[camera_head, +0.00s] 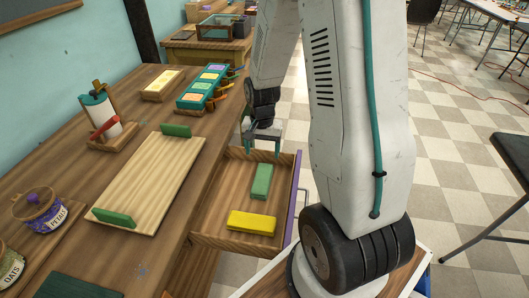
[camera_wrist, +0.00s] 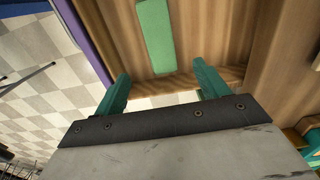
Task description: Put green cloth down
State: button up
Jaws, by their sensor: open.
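A green folded piece (camera_head: 262,181), which looks like the green cloth, lies in the open drawer (camera_head: 213,236). It also shows in the wrist view (camera_wrist: 156,35), lying flat ahead of the fingers. A yellow piece (camera_head: 251,223) lies nearer in the same drawer. My gripper (camera_head: 263,150) is above the far end of the drawer, behind the green piece. In the wrist view my gripper (camera_wrist: 161,74) has its two teal fingers spread apart with nothing between them. It is apart from the green piece.
A pale wooden board (camera_head: 150,185) with green end grips lies on the workbench. A dark green flat thing (camera_head: 75,287) lies at the front edge of the picture. A petals jar (camera_head: 47,215), a roller stand (camera_head: 103,117) and a teal tray (camera_head: 205,88) stand around the board.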

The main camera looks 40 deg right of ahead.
jog(key=s+a+r+n, duration=0.2)
jog(key=a+r, duration=0.3)
jog(key=r, duration=0.5)
jog(key=s+a+r+n, duration=0.4)
jog(key=s+a+r, duration=0.1)
jog(key=s+r, duration=0.3)
jog(key=s+a+r+n+t, duration=0.1)
jog(key=s+a+r+n, duration=0.3)
jog(key=s+r, duration=0.3)
jog(key=s+a, duration=0.1)
jog(key=s, duration=0.2)
jog(key=shift+r, duration=0.4)
